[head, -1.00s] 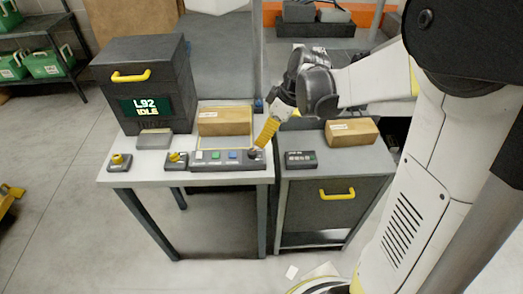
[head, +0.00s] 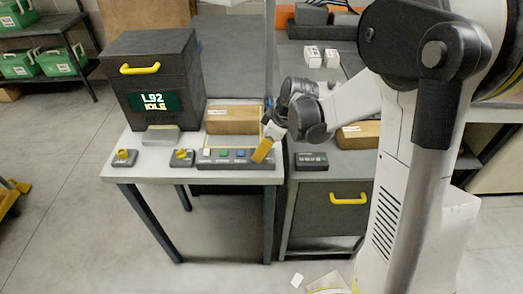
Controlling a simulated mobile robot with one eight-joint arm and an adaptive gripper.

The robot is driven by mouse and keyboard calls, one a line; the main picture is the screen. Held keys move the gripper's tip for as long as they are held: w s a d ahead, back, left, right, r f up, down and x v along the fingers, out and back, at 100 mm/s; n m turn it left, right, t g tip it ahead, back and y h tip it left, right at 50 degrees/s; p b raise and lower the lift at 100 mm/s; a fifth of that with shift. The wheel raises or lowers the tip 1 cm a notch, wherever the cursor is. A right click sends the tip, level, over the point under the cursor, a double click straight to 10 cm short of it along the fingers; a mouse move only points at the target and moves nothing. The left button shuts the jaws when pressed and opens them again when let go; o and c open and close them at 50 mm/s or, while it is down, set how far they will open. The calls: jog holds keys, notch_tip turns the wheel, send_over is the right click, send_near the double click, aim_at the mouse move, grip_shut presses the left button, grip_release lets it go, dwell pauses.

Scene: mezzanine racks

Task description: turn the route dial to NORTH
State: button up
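A grey control panel (head: 228,164) lies along the front right of the white table, with white, green and blue buttons on top. A dark round knob showed at its right end earlier; now my gripper (head: 261,154) hides that spot. The yellow fingers point down and left, right at or just above the panel's right end. I cannot tell whether they touch the knob, or whether they are open or shut. No dial lettering is readable. Two small boxes with yellow knobs, a left one (head: 124,156) and a middle one (head: 182,156), stand left of the panel.
A dark cabinet (head: 155,75) with a screen reading "L92 IDLE" stands at the back left. A cardboard box (head: 232,120) lies behind the panel. A small keypad (head: 311,161) and another carton (head: 358,133), partly behind my arm, are on the right cabinet.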

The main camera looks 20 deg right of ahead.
grip_shut()
jog(key=shift+m, duration=0.3)
jog(key=m, duration=0.2)
jog(key=m+t+h, duration=0.1)
jog(key=m, duration=0.1)
jog(key=shift+h, duration=0.3)
jog(key=shift+m+t+h, duration=0.3)
jog(key=shift+m+h, duration=0.4)
jog(key=shift+m, duration=1.4)
jog(key=shift+o, duration=2.3)
grip_release()
